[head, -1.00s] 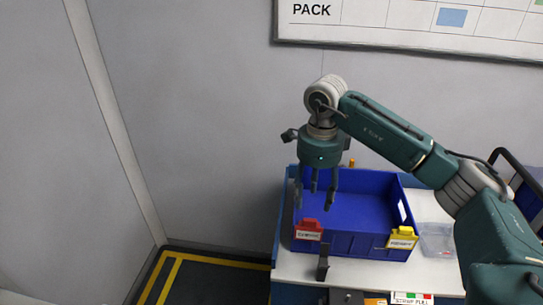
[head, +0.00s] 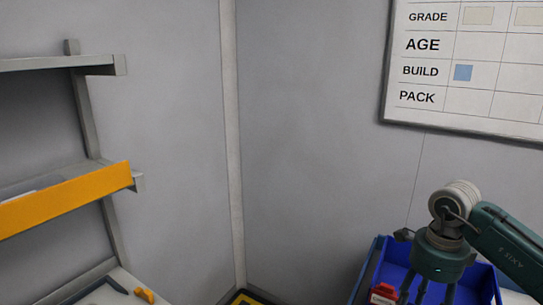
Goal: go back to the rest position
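My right gripper (head: 428,291) is at the lower right, above the blue bin (head: 478,287). Its fingers point down and are spread apart, and I see nothing held between them. The fingertips run to the bottom edge of the picture. The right arm comes in from the right edge. My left gripper is not in view.
A red label clip (head: 383,293) sits on the bin's front left. On the left are a grey shelf (head: 50,62), an orange-fronted shelf (head: 70,198) and a worktop (head: 112,297) with a yellow-orange tool (head: 144,295). A whiteboard (head: 470,68) hangs at upper right.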

